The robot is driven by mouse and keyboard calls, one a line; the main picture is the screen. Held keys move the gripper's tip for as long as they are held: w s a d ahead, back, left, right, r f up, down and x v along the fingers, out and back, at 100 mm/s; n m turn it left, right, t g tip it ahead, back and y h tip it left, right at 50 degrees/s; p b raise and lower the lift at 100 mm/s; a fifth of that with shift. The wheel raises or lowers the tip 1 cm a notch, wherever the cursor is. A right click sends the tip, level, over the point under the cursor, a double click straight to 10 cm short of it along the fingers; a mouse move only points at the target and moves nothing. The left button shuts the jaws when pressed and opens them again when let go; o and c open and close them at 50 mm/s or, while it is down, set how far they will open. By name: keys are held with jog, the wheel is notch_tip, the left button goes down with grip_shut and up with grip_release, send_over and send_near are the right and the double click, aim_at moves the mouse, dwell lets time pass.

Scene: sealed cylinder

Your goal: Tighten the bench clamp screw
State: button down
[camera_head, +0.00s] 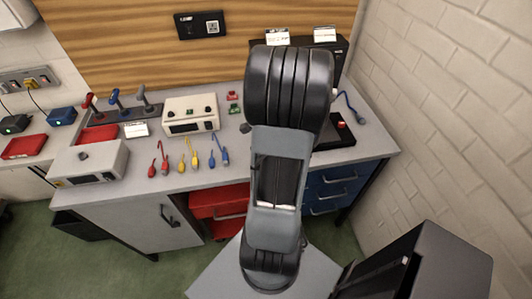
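My own arm fills the middle of the picture and hides part of the bench (235,165). My gripper cannot be made out; it is not in view. I cannot pick out a bench clamp or its screw for certain. A small dark round piece (245,128) shows at the left edge of my arm, partly hidden, and I cannot tell what it is. A black base with a red button (341,125) lies on the bench to the right of my arm, partly covered by it.
Red, blue and grey levers (115,98) stand at the back left. A cream meter box (191,114) and a larger white box (88,163) sit on the bench. Coloured leads (190,158) lie near the front edge. A brick wall (450,110) bounds the right side.

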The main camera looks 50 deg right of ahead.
jog(key=shift+d+r, duration=0.1)
jog(key=shift+r, duration=0.05)
dwell(0.4)
jog(key=c, duration=1.1)
grip_release()
jog(key=v, duration=1.3)
jog(key=shift+s+r+b, duration=0.15)
jog(key=shift+r+b, duration=0.15)
